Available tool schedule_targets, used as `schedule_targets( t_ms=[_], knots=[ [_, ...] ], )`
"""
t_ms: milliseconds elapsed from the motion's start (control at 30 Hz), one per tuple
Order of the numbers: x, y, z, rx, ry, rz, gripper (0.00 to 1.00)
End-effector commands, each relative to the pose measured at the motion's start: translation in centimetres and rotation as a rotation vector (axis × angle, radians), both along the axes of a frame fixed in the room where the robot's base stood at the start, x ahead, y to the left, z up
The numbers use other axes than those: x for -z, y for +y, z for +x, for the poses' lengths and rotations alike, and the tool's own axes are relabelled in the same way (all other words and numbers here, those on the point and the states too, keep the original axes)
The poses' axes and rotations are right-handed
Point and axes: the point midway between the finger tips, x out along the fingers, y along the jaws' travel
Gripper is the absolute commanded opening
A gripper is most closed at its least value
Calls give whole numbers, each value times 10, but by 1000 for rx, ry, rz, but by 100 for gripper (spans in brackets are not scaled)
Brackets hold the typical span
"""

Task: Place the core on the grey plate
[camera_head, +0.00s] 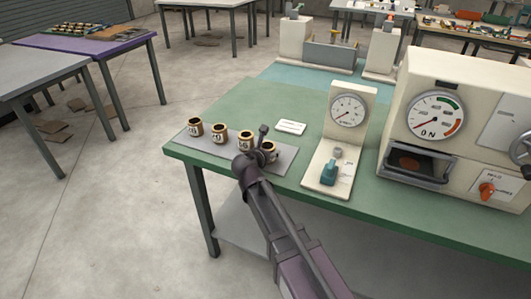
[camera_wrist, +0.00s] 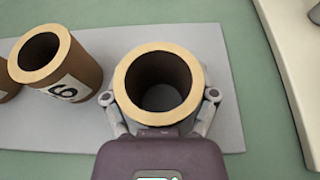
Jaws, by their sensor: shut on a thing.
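Several brown cardboard cores stand in a row on a flat grey plate (camera_head: 196,143) on the green table. My gripper (camera_head: 263,157) is at the right end of this row, shut on the rightmost core (camera_head: 270,150). In the wrist view the held core (camera_wrist: 158,84) is upright with its open top facing the camera, and a gripper finger shows on each side of it. The core's lower part is hidden, so I cannot tell whether it touches the plate. A neighbouring core (camera_wrist: 56,62) with a number label stands to its left, apart from it.
A white card (camera_head: 291,127) lies behind the plate. A gauge stand (camera_head: 347,120) with a teal switch is to the right, and a large cream machine (camera_head: 450,60) with a dial and a slot is farther right. The table's front left corner is clear.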

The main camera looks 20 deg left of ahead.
Motion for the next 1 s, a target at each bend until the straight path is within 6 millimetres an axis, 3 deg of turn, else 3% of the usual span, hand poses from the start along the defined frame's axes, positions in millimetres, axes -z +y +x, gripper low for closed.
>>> schedule_targets(
  t_ms=[400, 433, 500, 1000],
  knots=[
    [4, -1, 0, 1, 0, 0, 30],
    [3, -1, 0, 1, 0, 0, 83],
    [2, -1, 0, 1, 0, 0, 100],
    [1, -1, 1, 1, 0, 1, 100]
  ],
)
